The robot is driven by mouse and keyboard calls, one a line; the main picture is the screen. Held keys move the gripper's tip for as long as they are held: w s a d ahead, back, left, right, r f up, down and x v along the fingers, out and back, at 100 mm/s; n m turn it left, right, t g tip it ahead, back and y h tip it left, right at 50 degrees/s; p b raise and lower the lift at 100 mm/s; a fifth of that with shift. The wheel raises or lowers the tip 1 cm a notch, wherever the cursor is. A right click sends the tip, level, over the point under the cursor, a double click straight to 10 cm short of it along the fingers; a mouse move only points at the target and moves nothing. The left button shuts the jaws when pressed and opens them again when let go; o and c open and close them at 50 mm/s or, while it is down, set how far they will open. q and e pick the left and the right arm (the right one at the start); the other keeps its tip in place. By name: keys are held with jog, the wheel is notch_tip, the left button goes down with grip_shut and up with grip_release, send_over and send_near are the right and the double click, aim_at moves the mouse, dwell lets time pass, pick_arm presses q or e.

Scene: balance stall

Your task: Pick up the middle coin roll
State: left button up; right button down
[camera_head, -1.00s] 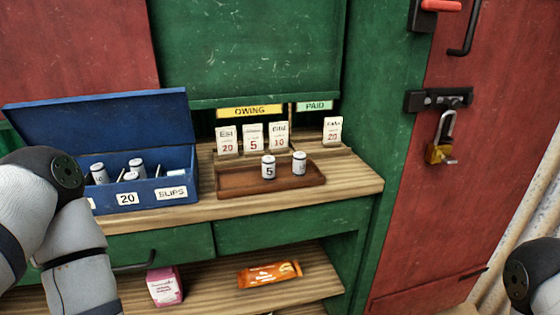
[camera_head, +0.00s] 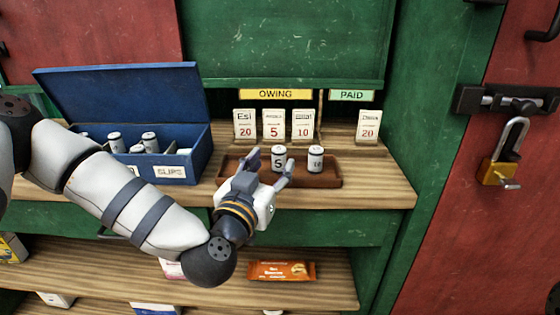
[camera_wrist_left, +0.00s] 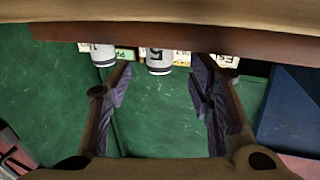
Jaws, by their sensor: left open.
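Two white coin rolls stand upright in the brown wooden tray (camera_head: 331,178): one marked 5 (camera_head: 279,158) and, to its right, one that seems marked 10 (camera_head: 316,158). Several more rolls (camera_head: 116,142) are in the blue box. My left gripper (camera_head: 268,167) is open and empty, just in front of the 5 roll, its fingers pointing toward the tray. In the left wrist view, which is upside down, the 5 roll (camera_wrist_left: 159,62) appears between the open fingers (camera_wrist_left: 162,82), apparently beyond their tips. The other roll (camera_wrist_left: 103,55) is outside them. My right gripper is out of view.
The open blue box (camera_head: 190,150) stands left of the tray. Price cards (camera_head: 274,124) stand behind it under OWING, with another (camera_head: 368,125) under PAID. The counter right of the tray is clear. An orange packet (camera_head: 282,270) lies on the lower shelf.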

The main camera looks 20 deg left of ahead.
aim_at(277, 156)
pick_arm(q)
jog(key=w, duration=0.5)
jog(key=shift+d+r, duration=0.1)
jog(key=shift+r, duration=0.05)
grip_shut()
